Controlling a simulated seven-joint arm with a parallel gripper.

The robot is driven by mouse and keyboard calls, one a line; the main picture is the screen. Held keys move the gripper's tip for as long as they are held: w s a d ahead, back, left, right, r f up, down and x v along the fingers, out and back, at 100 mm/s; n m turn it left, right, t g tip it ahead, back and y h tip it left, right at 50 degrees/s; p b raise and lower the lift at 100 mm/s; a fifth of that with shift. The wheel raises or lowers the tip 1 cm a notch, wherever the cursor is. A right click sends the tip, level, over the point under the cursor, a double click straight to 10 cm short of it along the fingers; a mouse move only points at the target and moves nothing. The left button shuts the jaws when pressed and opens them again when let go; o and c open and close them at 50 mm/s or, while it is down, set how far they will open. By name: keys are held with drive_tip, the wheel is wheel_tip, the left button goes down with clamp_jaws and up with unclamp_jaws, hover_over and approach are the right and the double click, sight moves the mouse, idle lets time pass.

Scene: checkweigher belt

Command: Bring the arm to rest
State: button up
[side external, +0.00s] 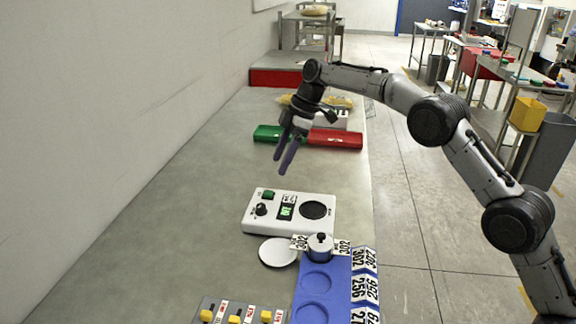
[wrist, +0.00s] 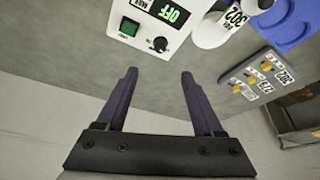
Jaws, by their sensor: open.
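My gripper (side external: 286,157) is in the air above the grey table, over the space between the white scale box and the green and red bins in the side view. Its two dark purple fingers (wrist: 156,75) are apart and empty in the wrist view. The table (side external: 190,170) below the fingers is bare. The white scale box (side external: 272,221) has a green button, a knob and a display, which reads OFF in the wrist view (wrist: 148,22). My gripper touches nothing that I can see.
A blue tray (side external: 325,284) holds a weight marked 302 (side external: 320,248). A white round pan (side external: 278,252) lies beside it. A grey switch panel (side external: 238,311) is at the near edge. The green bin (side external: 268,133) and red bin (side external: 335,139) stand farther back. A wall runs along the left.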

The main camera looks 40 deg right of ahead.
drive_tip(key=s+r+t, duration=0.2)
drive_tip(key=s+r, duration=0.3)
drive_tip(key=r, duration=0.8)
drive_tip(key=s+d+r+m+t+h, duration=0.15)
drive_tip(key=s+r, duration=0.25)
drive_tip(key=s, duration=0.4)
drive_tip(key=s+d+r+m+y, duration=0.1)
drive_tip(key=s+d+r, duration=0.1)
drive_tip(key=s+r, duration=0.5)
drive_tip(key=s+d+f+m+h, duration=0.1)
drive_tip(key=s+f+m, duration=0.15)
drive_tip(key=s, duration=0.55)
drive_tip(key=s+d+f+m+h, duration=0.1)
drive_tip(key=s+f, duration=0.3)
drive_tip(key=s, duration=0.4)
drive_tip(key=s+d+f+m+h, duration=0.1)
drive_tip(key=s+d+f+m, duration=0.2)
drive_tip(key=s+f+m, duration=0.4)
drive_tip(key=shift+s+f+m, duration=0.3)
drive_tip(key=shift+s+f, duration=0.85)
drive_tip(key=shift+f, duration=1.85)
drive_tip(key=shift+d+t+h, duration=0.1)
drive_tip(key=shift+t+h, duration=0.15)
